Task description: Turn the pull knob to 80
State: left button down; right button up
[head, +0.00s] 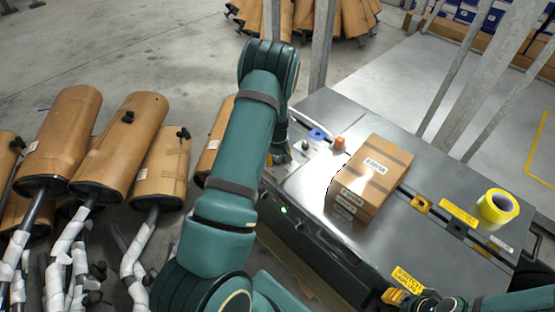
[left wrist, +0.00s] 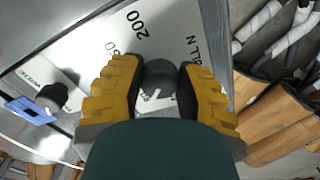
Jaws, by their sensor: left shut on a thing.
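The pull knob (left wrist: 160,78) is dark and round, and sits between the two yellow ridged fingers of my left gripper (left wrist: 158,88) in the left wrist view. The gripper is shut on it. Under it is a pale dial plate (left wrist: 168,32) with black numbers; "200" reads clearly, and a white pointer mark shows between the fingers. The 80 mark is not visible. In the head view my left gripper (head: 280,156) is at the bench's left edge, and my arm hides the knob. My right gripper (head: 397,296) is at the bottom edge, partly seen; its opening is unclear.
A cardboard box (head: 372,178), an orange button (head: 339,143) and a yellow tape roll (head: 497,206) are on the grey bench (head: 415,255). Wrapped mufflers (head: 125,145) crowd the left.

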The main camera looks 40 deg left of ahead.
aim_at(278, 160)
pick_arm(q)
jog(key=shift+s+d+f, duration=0.15)
jog(key=c, duration=0.6)
grip_release()
jog(key=shift+o, duration=0.2)
jog(key=shift+r, duration=0.2)
jog(key=shift+r, duration=0.25)
notch_tip(278, 160, up, 11)
jog(key=shift+r, duration=0.15)
